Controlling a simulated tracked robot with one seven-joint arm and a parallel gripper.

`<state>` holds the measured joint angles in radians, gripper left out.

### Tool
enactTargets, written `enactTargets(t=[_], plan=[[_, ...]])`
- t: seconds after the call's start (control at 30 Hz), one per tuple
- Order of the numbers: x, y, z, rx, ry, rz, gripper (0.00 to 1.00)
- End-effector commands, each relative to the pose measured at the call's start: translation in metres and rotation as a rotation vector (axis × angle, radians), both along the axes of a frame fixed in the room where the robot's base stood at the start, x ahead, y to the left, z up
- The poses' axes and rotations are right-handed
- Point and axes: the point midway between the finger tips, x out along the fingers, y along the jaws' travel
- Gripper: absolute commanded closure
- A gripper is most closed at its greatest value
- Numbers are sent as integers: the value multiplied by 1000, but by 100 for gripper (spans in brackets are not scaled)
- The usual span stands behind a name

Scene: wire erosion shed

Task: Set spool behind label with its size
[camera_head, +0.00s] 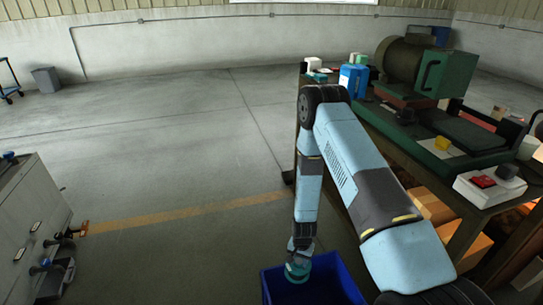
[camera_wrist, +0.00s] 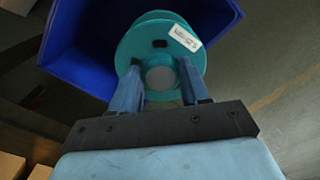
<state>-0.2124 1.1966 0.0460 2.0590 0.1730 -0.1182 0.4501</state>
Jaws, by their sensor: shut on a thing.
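My gripper (camera_wrist: 160,85) is shut on a teal spool (camera_wrist: 135,45), with one finger on each side of its grey round hub. A small white label (camera_wrist: 185,38) with print too small to read is stuck on the spool's flange. In the head view the spool (camera_head: 298,271) hangs under my gripper (camera_head: 299,258) at the left side of the open blue bin (camera_head: 345,278). The bin (camera_wrist: 75,60) also shows behind the spool in the wrist view. I cannot tell whether the spool is below the bin's rim. No row of size labels is clearly readable.
A workbench (camera_head: 392,150) with a green machine (camera_head: 440,75), a blue container (camera_head: 353,80) and small boxes stands at the right. A grey cabinet (camera_head: 30,215) with small labels and protruding fittings stands at the left. Open floor with a yellow line (camera_head: 165,217) lies between.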

Motion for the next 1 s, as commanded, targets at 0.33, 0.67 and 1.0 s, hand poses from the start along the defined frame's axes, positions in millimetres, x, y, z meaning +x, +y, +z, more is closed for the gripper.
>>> enactTargets(t=[0.33, 0.67, 1.0], plan=[[57, -42, 89, 11, -11, 138, 100], [91, -94, 176, 1, -16, 271, 100], [102, -139, 244, -18, -12, 371, 100]])
